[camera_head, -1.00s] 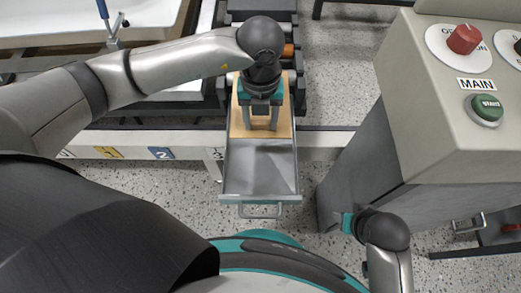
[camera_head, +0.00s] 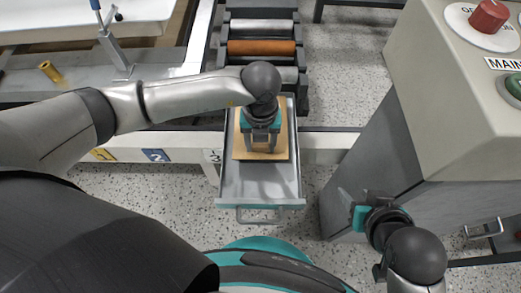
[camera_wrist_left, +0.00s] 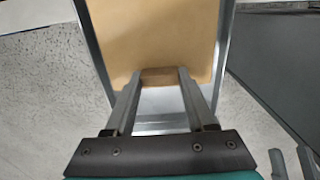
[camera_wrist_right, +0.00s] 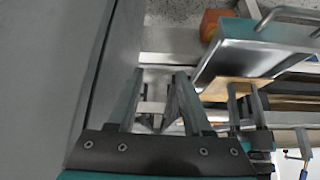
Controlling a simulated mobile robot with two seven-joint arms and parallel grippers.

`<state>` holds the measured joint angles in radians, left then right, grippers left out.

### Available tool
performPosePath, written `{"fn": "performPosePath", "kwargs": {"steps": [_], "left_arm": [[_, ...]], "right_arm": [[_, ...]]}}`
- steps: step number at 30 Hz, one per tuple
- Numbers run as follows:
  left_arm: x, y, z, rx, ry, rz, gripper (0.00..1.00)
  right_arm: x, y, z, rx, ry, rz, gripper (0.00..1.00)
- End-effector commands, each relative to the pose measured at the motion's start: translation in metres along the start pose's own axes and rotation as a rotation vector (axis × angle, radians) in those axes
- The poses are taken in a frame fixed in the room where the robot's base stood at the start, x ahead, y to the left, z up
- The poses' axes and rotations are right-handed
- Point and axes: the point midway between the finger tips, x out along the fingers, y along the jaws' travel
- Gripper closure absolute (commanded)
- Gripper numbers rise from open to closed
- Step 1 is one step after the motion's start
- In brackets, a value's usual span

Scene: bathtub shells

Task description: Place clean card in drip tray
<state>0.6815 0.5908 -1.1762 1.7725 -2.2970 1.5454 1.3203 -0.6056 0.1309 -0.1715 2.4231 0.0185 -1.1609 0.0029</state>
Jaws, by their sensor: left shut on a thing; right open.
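The clean card (camera_head: 280,125) is a tan board with a small wooden grip block (camera_wrist_left: 158,76). My left gripper (camera_head: 262,149) is shut on that block. The card lies within the outline of the grey metal drip tray (camera_head: 260,188), over its back part; I cannot tell whether it touches the tray floor. In the left wrist view the tray's side walls (camera_wrist_left: 222,50) flank the card. My right gripper (camera_head: 350,205) is open and empty, right of the tray beside the grey cabinet. The right wrist view shows the card (camera_wrist_right: 232,90) at the tray's far side.
A control cabinet (camera_head: 440,110) with a red knob (camera_head: 489,15) and green button stands close at the right. A roller conveyor (camera_head: 262,47) lies behind the tray. A beam with numbered labels (camera_head: 155,155) runs beside it.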

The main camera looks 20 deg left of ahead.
Motion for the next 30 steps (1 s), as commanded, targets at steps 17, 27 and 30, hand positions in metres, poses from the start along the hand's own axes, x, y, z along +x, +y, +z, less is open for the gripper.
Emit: {"fn": "performPosePath", "kwargs": {"steps": [17, 27, 30], "left_arm": [[0.037, 0.0, 0.0, 0.0, 0.0, 0.0, 1.0], [0.038, 0.0, 0.0, 0.0, 0.0, 0.0, 1.0], [0.041, 0.0, 0.0, 0.0, 0.001, 0.001, 0.43]], "right_arm": [[0.02, -0.033, -0.026, 0.007, 0.307, -0.089, 0.5], [0.02, -0.034, -0.028, 0.009, 0.321, -0.092, 0.5], [0.02, -0.036, -0.029, 0.01, 0.34, -0.098, 0.5]]}}
